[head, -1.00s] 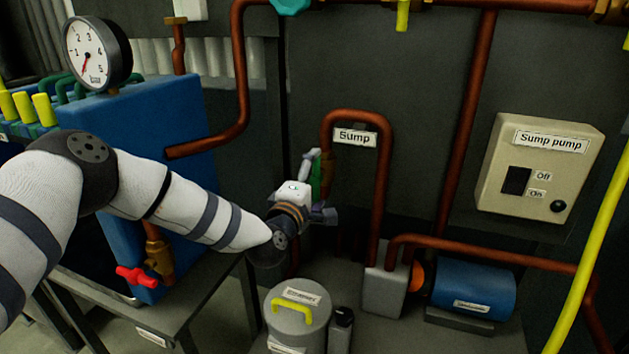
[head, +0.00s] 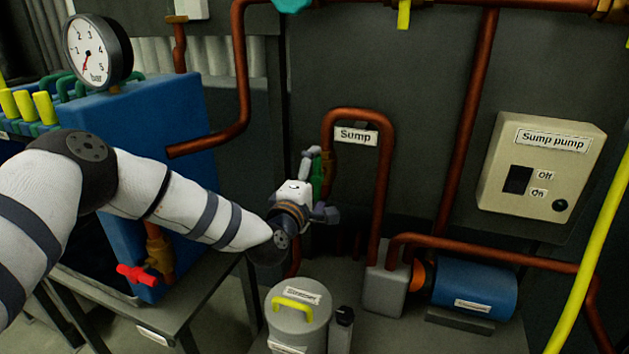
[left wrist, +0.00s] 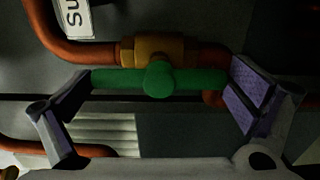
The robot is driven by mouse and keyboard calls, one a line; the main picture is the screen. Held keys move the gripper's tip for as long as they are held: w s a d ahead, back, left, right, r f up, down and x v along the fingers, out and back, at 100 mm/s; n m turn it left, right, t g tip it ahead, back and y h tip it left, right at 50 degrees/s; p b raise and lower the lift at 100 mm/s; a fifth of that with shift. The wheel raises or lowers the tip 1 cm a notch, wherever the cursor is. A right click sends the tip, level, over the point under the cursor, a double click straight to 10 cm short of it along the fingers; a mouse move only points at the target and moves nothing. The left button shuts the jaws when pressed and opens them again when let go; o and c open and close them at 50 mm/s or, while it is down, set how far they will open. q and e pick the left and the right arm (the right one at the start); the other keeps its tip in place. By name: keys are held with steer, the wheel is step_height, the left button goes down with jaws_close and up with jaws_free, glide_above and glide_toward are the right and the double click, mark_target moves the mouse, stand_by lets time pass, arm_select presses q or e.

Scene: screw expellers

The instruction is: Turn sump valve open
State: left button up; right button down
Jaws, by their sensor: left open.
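The sump valve has a green bar handle (head: 317,178) on a brass body (head: 328,165), on the copper pipe left of the "Sump" label (head: 356,136). In the left wrist view the green handle (left wrist: 158,80) lies level across the picture, in front of the brass body (left wrist: 160,48). My left gripper (head: 320,184) is at the valve. Its open fingers (left wrist: 158,88) stand at the two ends of the handle, one on each side. I cannot tell whether they touch it. In the head view the gripper partly hides the valve. My right gripper is not in view.
A beige "Sump pump" switch box (head: 540,178) is on the wall at right. Below it is a blue pump (head: 474,288). A grey canister (head: 298,315) with a yellow handle stands below my gripper. A blue tank (head: 165,125) with a red-handled tap (head: 137,275) is at left.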

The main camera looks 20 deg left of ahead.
arm_select(q)
steer(key=s, duration=1.2)
steer(key=shift+a, duration=0.2)
steer(key=s+d+f+m+g+h+p, duration=0.1)
steer(key=s+d+f+m+g, duration=0.1)
steer(key=s+f+m+g, duration=0.4)
steer(key=s+d+f+m+g+h+p, duration=0.1)
steer(key=s+d+f+g, duration=0.1)
steer(key=s+f, duration=0.75)
steer(key=s+d+f+m+g+h+p, duration=0.1)
steer(key=s+d+f+m+g, duration=0.25)
steer(key=s+f, duration=0.45)
steer(key=s+a+m+g+y, duration=0.1)
steer(key=s+a+m+g, duration=0.2)
steer(key=s, duration=1)
steer(key=s+a+m+g+y+p, duration=0.1)
steer(key=s+a+m+g, duration=0.3)
steer(key=s, duration=0.9)
steer(key=a+g+y, duration=0.1)
steer(key=a+g, duration=0.1)
steer(key=shift+a+r+y, duration=0.3)
steer(key=shift+a, duration=0.1)
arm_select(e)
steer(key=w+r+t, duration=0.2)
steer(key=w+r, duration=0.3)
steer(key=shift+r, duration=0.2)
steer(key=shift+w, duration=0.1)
